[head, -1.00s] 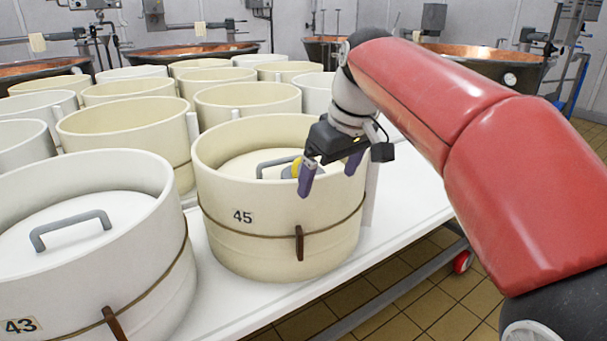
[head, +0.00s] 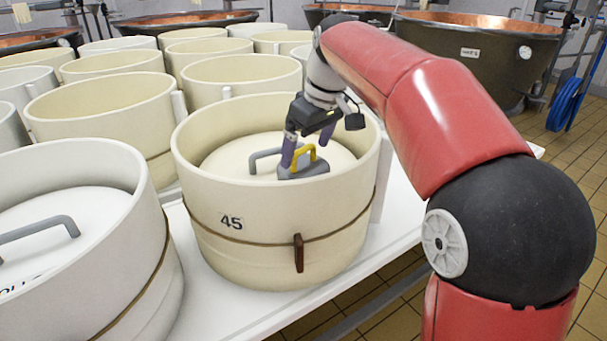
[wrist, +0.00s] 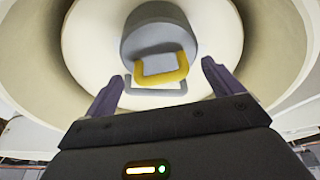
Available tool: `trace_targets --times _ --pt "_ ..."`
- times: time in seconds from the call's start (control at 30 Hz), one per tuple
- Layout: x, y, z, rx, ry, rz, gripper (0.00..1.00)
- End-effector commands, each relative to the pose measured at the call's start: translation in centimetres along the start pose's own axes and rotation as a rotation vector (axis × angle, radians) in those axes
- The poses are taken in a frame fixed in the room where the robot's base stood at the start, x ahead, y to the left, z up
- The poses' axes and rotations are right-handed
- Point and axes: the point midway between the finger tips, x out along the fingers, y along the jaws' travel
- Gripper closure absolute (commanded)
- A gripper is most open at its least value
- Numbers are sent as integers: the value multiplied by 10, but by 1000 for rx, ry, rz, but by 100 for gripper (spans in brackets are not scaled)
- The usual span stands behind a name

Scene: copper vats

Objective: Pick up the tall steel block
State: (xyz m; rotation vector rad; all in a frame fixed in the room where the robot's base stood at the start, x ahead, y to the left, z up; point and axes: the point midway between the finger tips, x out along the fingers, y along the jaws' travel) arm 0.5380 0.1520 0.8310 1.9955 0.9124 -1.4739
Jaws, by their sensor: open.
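The steel block (head: 303,168) is grey with a yellow handle on top. It stands on the pale lid inside the cream vat marked 45 (head: 268,240), beside the lid's grey handle (head: 262,155). In the wrist view the block (wrist: 158,30) lies ahead of the jaws, its yellow handle (wrist: 162,72) toward me.
The vat's high rim (head: 190,150) surrounds the block and my gripper. A white vat (head: 75,225) with a handled lid stands at left. Several cream vats fill the white table behind. Copper vats (head: 480,50) stand at the back.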

Motion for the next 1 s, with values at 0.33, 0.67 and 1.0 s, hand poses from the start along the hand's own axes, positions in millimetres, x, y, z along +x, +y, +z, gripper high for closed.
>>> trace_targets --times 0.33,0.67,1.0 --pt "21 0 0 0 1 1 8" --pt "20 0 0 1 1 1 41" --pt "20 0 0 1 1 1 86"
